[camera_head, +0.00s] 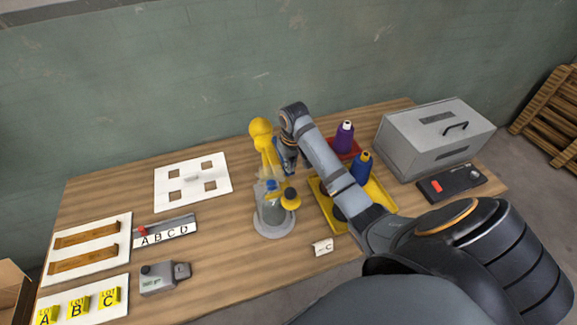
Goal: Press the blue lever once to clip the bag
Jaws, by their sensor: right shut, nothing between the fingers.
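A yellow clipping stand (267,150) with a round grey base (274,232) stands on the middle of the wooden table. A translucent grey bag (270,210) sits on the base. A small blue part (271,185) shows at the bag's top; I cannot tell whether it is the blue lever. A yellow-and-black knob (290,198) is just right of the bag. My right gripper (288,168) points down beside the yellow post, shut and empty. It is close to the stand; contact cannot be told. My left gripper is out of view.
Right of the stand are a yellow tray (380,196) with a blue cone (360,168), a purple cone (344,137), a grey metal box (437,142) and a black panel (450,185). A small C tag (323,247) lies in front. Boards and a grey device (165,278) lie left.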

